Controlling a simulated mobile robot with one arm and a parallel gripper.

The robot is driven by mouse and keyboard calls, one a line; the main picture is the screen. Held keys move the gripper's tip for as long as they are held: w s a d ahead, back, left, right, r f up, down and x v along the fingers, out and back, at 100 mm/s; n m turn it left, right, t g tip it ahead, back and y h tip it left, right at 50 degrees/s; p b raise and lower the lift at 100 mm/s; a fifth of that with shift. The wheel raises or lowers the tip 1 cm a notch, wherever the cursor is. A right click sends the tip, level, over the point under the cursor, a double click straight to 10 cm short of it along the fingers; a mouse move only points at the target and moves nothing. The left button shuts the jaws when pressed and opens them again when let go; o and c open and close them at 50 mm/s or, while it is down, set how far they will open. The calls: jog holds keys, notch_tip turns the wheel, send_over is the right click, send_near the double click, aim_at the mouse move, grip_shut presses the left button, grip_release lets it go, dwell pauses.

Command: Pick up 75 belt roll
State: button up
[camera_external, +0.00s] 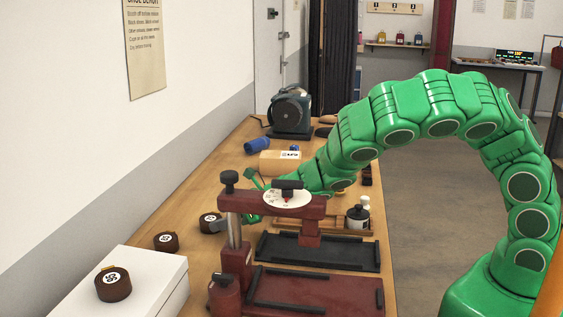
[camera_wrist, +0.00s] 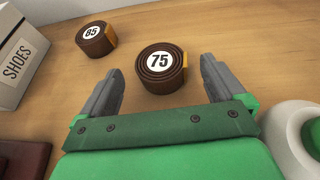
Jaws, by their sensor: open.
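The 75 belt roll (camera_wrist: 160,72) is a brown coil with a white disc marked 75 and a yellow end at its right side. It lies flat on the wooden table just beyond my gripper (camera_wrist: 161,65) in the wrist view, centred between the fingertips. My gripper is open and empty, its two grey fingers apart. The 85 belt roll (camera_wrist: 95,40) lies farther back to the left. In the external view, the belt roll nearest my gripper (camera_external: 253,190) lies at the wall side of the table (camera_external: 210,223); my gripper is partly hidden behind the dark red press.
The dark red press (camera_external: 265,203) stands in front of my gripper in the external view. A white shoe box (camera_external: 150,270) bears another belt roll (camera_external: 113,287). A tan cylinder (camera_external: 275,162), a blue roll (camera_external: 257,145) and a dark machine (camera_external: 290,112) stand farther back.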

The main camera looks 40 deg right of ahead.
aim_at(213, 218)
jog(key=shift+x, duration=2.15)
jog(key=shift+w, duration=0.1)
jog(key=shift+c, duration=0.5)
jog(key=c, duration=1)
jog(key=shift+r, duration=0.1)
jog(key=shift+r, duration=0.45)
notch_tip(213, 218, up, 3)
jog(key=shift+f, duration=0.2)
jog(key=s+d+r, duration=0.2)
jog(key=s+r, duration=0.1)
jog(key=s+d+r, duration=0.3)
jog(key=s, duration=0.1)
jog(key=s+d+r, duration=0.3)
jog(key=s, duration=0.1)
jog(key=shift+s+r, duration=0.2)
jog(key=shift+s, duration=0.05)
